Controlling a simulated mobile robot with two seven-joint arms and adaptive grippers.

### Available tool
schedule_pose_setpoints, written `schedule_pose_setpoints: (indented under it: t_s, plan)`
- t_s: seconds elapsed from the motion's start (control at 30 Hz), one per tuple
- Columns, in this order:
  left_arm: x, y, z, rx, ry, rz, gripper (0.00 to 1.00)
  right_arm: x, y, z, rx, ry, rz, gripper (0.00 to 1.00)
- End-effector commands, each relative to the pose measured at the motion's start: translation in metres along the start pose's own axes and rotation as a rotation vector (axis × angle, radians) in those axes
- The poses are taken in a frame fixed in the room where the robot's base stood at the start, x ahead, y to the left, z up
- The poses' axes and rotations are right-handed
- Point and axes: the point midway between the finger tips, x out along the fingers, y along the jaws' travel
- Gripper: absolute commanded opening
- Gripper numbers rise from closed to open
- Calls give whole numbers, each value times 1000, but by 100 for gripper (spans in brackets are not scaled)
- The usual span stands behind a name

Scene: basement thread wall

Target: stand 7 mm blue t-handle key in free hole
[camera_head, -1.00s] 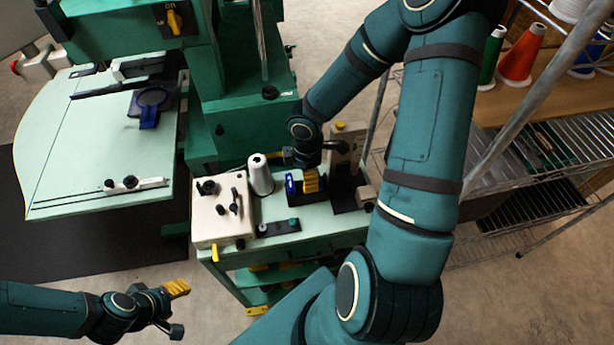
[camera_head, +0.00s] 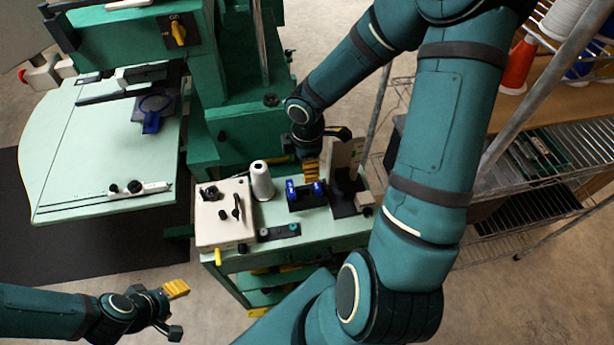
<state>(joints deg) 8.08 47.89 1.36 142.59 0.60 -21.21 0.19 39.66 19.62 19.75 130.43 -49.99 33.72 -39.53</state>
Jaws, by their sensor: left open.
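A small dark stand (camera_head: 306,203) sits on the pale green top of the bench. Two blue pieces show at it, a left one (camera_head: 290,189) and a right one (camera_head: 317,188). They look like key handles, but sizes and holes are too small to make out. My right gripper (camera_head: 309,170) points down just behind and above the right blue piece, its yellow finger pads apart from the stand's base. Whether its fingers are parted or hold anything is unclear. My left gripper (camera_head: 176,311) is open and empty at the lower left, away from the bench.
A white box (camera_head: 223,215) with black knobs and a white thread cone (camera_head: 262,181) stand left of the dark stand. An upright block on a black base (camera_head: 343,197) is close on its right. A dark strip (camera_head: 279,232) lies in front. A wire rack (camera_head: 520,205) stands right.

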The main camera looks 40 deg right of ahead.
Motion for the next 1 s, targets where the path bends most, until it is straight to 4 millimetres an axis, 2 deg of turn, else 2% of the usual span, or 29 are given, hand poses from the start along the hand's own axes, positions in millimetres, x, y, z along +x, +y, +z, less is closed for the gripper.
schedule_pose_setpoints:
  t_s: [0.3, 0.47, 0.77, 1.0]
  plan:
    - [-40, 14, -5, 1, -1, 6, 50, 3, 0, 0, 0, -4, -4, 21]
    - [-49, 16, -6, 1, -1, 8, 50, 9, 0, -1, 0, 0, -1, 21]
    - [-38, 13, -4, 0, -1, 7, 50, 23, 0, -1, 0, 1, 0, 21]
    - [-21, 7, -2, 0, 0, 5, 50, 44, 0, -1, 0, 1, -1, 21]
